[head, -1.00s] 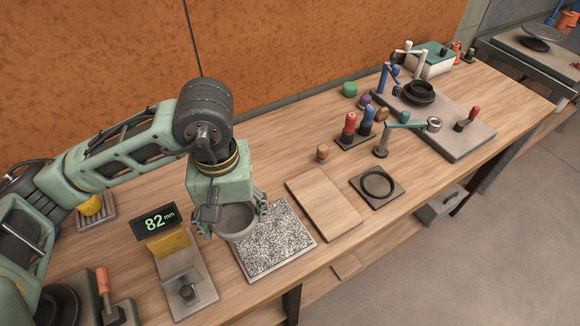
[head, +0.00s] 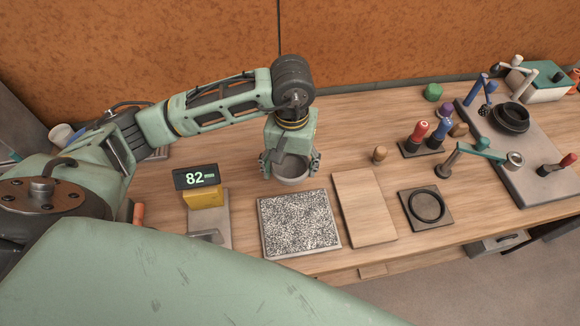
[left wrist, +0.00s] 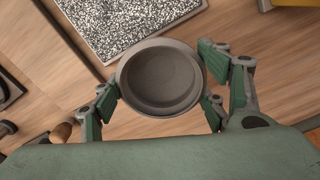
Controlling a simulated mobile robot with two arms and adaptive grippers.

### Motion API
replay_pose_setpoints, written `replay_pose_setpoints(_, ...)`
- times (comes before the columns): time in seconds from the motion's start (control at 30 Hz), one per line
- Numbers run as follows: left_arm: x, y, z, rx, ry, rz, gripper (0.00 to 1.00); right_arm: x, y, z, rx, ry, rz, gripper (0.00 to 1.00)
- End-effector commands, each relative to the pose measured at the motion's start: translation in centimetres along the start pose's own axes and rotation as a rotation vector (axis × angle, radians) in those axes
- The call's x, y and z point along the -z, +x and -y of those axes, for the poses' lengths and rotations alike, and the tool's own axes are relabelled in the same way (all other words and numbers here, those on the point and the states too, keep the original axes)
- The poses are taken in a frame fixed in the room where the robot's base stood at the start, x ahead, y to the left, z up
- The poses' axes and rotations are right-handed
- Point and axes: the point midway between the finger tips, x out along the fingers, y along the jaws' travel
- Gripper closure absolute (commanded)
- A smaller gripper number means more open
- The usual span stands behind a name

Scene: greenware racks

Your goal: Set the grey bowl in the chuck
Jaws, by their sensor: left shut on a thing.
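The grey bowl (head: 292,170) is upright between the fingers of my left gripper (head: 290,164), which is shut on it. In the head view it appears just behind the speckled slab; its height above the table is hard to tell. The left wrist view looks into the empty bowl (left wrist: 160,80), with fingers of my left gripper (left wrist: 157,98) on both sides of its rim. A black round holder, which looks like the chuck (head: 510,117), stands empty on a grey base plate (head: 540,185) at the right, well away from the bowl. My right gripper is not in view.
Near the bowl are the speckled slab (head: 298,222), a wooden board (head: 364,207) and a gauge reading 82 mm (head: 196,177). A dark pad with a ring (head: 427,206), colored-handled tools (head: 420,132) and a teal swing arm (head: 480,149) stand between bowl and chuck.

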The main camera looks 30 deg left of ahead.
Motion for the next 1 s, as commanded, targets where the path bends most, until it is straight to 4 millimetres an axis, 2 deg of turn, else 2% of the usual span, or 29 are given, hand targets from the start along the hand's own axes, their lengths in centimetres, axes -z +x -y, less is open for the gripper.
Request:
replay_pose_setpoints(0.17, 0.4, 0.8, 0.6, 0.000, 0.001, 0.003, 0.63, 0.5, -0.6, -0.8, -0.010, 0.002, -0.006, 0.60)
replay_pose_setpoints(0.43, 0.4, 4.2, 0.5, -0.001, 0.001, 0.001, 0.63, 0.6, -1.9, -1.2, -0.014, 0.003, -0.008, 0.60)
replay_pose_setpoints(0.83, 0.5, 4.9, 0.5, -0.001, 0.002, -0.002, 0.63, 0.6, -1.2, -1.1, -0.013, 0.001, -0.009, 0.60)
replay_pose_setpoints(0.87, 0.5, 4.8, 0.5, -0.001, 0.002, -0.001, 0.31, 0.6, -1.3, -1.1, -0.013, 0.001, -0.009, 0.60)
replay_pose_setpoints(1.0, 0.5, 4.7, 0.5, -0.001, 0.002, -0.001, 0.19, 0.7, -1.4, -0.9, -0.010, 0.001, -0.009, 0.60)
